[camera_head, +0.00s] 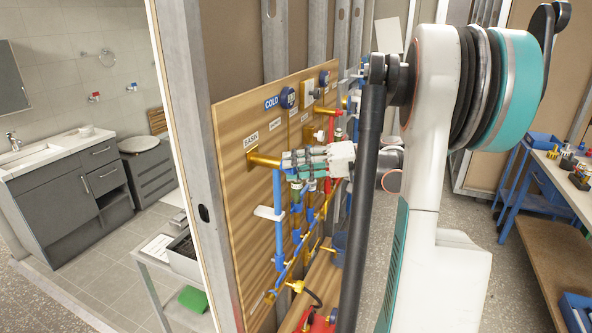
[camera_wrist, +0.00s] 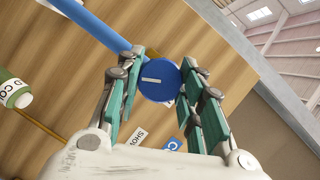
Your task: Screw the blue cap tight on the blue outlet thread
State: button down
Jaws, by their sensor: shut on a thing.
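In the wrist view, the round blue cap (camera_wrist: 158,88) shows its face with a pale bar mark. It sits between the fingertips of my gripper (camera_wrist: 160,72), which is shut on it from both sides. In the head view my gripper (camera_head: 288,160) reaches left to the wooden panel, at the end of a brass fitting (camera_head: 262,160) by the BASIN label. My fingers hide the cap there. The blue outlet thread is hidden, so I cannot tell how far the cap sits on it.
A blue pipe (camera_head: 278,200) runs down just below my fingers. The wooden panel (camera_head: 240,210) carries more brass fittings, valves and red and blue pipes to the right. A metal stud (camera_head: 180,110) stands at its left edge. A blue workbench frame (camera_head: 520,180) stands far right.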

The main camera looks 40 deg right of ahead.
jog(key=shift+m, duration=0.4)
jog(key=shift+f+m+t+y+b, duration=0.15)
jog(key=shift+m+t+y+b, duration=0.15)
jog(key=shift+m+y+b, duration=0.6)
jog(key=shift+m+b, duration=0.35)
jog(key=shift+m, duration=0.15)
jog(key=c, duration=1.3)
grip_release()
jog(key=shift+w, duration=0.1)
